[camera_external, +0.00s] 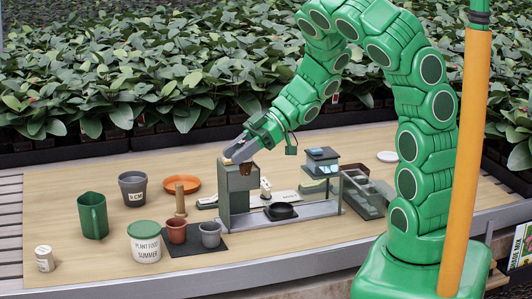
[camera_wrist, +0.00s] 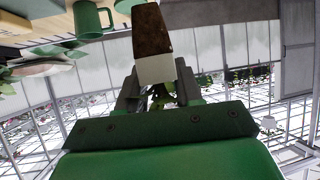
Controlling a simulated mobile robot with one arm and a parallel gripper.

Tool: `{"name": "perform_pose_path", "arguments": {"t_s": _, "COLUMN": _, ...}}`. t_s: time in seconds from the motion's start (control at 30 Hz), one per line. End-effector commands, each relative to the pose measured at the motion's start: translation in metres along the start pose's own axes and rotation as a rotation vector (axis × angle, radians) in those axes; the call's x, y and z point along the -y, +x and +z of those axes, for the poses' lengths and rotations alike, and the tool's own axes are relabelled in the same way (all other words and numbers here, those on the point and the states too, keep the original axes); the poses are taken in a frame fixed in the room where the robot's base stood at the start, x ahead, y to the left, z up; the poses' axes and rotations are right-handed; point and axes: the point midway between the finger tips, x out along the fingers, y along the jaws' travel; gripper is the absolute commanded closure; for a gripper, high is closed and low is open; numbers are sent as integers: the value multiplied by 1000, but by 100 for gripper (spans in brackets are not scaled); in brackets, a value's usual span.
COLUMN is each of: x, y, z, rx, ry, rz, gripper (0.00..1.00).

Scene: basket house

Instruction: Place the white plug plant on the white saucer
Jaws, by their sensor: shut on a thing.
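My gripper (camera_external: 236,152) is above the grey-green stand on the bench. In the wrist view my gripper (camera_wrist: 158,92) is shut on the white plug plant, which has a brown tapered soil plug (camera_wrist: 152,32), a white band (camera_wrist: 155,69) and a little green between the fingers. In the external view the plant is small and mostly hidden by the fingers; I cannot tell whether it touches the stand. The white saucer (camera_external: 387,156) lies flat at the back right of the bench, well away from my gripper, and looks empty.
The grey-green stand (camera_external: 234,201) holds a black dish (camera_external: 281,211). To its right are a small blue-topped device (camera_external: 322,158) and a dark tray (camera_external: 367,195). An orange saucer (camera_external: 181,184), green mug (camera_external: 93,216), grey pot (camera_external: 132,188) and labelled tub (camera_external: 144,241) stand left.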

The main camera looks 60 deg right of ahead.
Motion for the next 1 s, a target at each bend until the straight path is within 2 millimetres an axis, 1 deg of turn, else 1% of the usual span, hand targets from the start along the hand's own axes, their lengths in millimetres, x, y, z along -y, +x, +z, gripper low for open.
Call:
{"name": "perform_pose_path", "arguments": {"t_s": 0.03, "x": 0, "y": -3, "z": -5, "rx": 1, "ry": -2, "rz": 2, "gripper": 100}}
{"name": "perform_pose_path", "arguments": {"t_s": 0.27, "x": 0, "y": -14, "z": -24, "rx": 2, "ry": -3, "rz": 2, "gripper": 100}}
{"name": "perform_pose_path", "arguments": {"t_s": 0.47, "x": -20, "y": -27, "z": -14, "rx": 3, "ry": 30, "rz": 39, "gripper": 100}}
{"name": "perform_pose_path", "arguments": {"t_s": 0.67, "x": -43, "y": -46, "z": -2, "rx": 5, "ry": 66, "rz": 87, "gripper": 100}}
{"name": "perform_pose_path", "arguments": {"t_s": 0.77, "x": -59, "y": -61, "z": 6, "rx": 6, "ry": 87, "rz": 121, "gripper": 100}}
{"name": "perform_pose_path", "arguments": {"t_s": 1.0, "x": -102, "y": -107, "z": 33, "rx": 10, "ry": 156, "rz": 227, "gripper": 100}}
